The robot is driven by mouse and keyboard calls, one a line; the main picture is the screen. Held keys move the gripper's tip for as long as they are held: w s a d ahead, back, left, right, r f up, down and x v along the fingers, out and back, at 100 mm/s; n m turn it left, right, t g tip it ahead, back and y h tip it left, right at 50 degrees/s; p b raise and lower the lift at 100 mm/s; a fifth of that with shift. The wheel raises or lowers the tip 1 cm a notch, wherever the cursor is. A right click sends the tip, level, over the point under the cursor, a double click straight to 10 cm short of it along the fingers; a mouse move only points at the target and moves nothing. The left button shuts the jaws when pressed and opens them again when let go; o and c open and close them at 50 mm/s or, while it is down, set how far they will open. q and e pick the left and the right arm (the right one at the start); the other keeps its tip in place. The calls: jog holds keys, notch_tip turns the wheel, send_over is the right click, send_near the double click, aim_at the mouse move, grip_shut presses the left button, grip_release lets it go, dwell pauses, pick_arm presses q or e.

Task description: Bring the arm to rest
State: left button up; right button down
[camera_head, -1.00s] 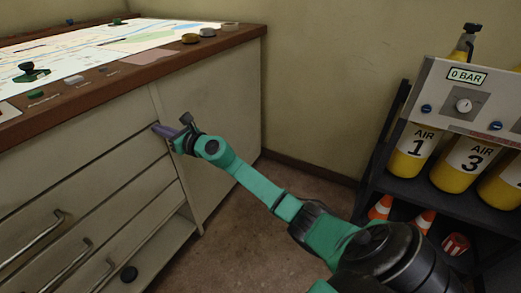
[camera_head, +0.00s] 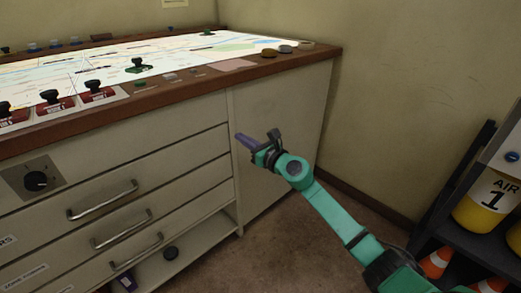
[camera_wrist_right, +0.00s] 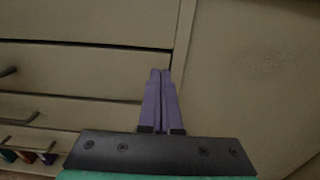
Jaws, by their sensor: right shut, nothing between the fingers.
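My right arm (camera_head: 330,210) is green and black and reaches in from the lower right in the head view. Its gripper (camera_head: 241,138) has purple fingers that are shut with nothing between them. The fingers point left, in front of the cabinet front (camera_head: 270,130) near the upright seam beside the drawers. The right wrist view shows the two fingers (camera_wrist_right: 160,75) together in front of the pale cabinet face. I cannot tell whether the tips touch it. My left gripper is not in view.
The console's wooden edge (camera_head: 190,92) lies above the gripper. Its lit map top (camera_head: 100,70) holds stamp-like pieces and discs. Drawer handles (camera_head: 102,200) stick out at left. A dark rack (camera_head: 455,235) with a yellow AIR cylinder (camera_head: 480,217) and cones stands at right. The floor between is open.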

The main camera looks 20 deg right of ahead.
jog(key=v, duration=0.6)
jog(key=shift+s, duration=0.25)
